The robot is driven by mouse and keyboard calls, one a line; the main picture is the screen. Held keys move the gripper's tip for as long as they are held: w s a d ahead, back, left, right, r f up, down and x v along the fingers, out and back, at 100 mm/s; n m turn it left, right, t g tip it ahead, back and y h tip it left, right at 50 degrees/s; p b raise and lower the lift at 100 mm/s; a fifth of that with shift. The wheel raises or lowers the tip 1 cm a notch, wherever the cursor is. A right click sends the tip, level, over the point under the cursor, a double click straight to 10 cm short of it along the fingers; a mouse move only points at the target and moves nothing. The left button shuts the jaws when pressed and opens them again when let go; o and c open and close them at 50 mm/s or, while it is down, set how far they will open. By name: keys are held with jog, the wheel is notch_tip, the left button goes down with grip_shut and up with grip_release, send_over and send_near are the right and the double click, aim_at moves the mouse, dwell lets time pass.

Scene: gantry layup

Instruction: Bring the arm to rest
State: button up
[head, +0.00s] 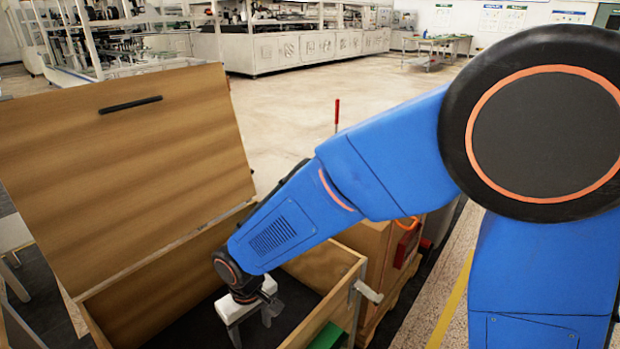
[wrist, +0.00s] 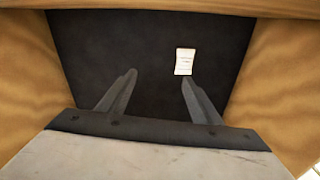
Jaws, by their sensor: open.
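My blue arm reaches down into an open wooden box (head: 319,322). My gripper (head: 254,312) is inside the box, pointing down above its dark floor. In the wrist view my gripper (wrist: 157,80) is open, with its two fingers spread apart and nothing between them. A small white card or packet with faint print (wrist: 184,62) lies on the dark floor, just beyond the right fingertip in that view. My arm and gripper hide part of the box floor in the head view.
The box's wooden lid (head: 120,160) stands open at the left, with a black handle. A wooden crate (head: 362,243) stands close on the right, with a red item beside it. Bare floor (head: 290,105) lies behind the box. Machines line the back.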

jog(key=w+d+r+m+t, duration=0.1)
jog(key=w+d+r+m, duration=0.1)
jog(key=d+r, duration=0.5)
jog(key=w+d+r+m+t, duration=0.15)
jog(key=d+r, duration=0.25)
jog(key=d, duration=0.6)
jog(key=w+d+r+m, duration=0.1)
jog(key=w+d+r, duration=0.3)
jog(key=d, duration=0.5)
jog(key=s+d+r+m+t, duration=0.1)
jog(key=s+d+r+m, duration=0.1)
jog(key=s+d, duration=0.5)
jog(key=s+d+r+m+t, duration=0.1)
jog(key=s+d+r+m, duration=0.1)
jog(key=s+d, duration=0.5)
jog(key=shift+s+d+r+h, duration=0.25)
jog(key=shift+d+r, duration=0.4)
jog(key=shift+d, duration=1.25)
jog(key=shift+m, duration=0.25)
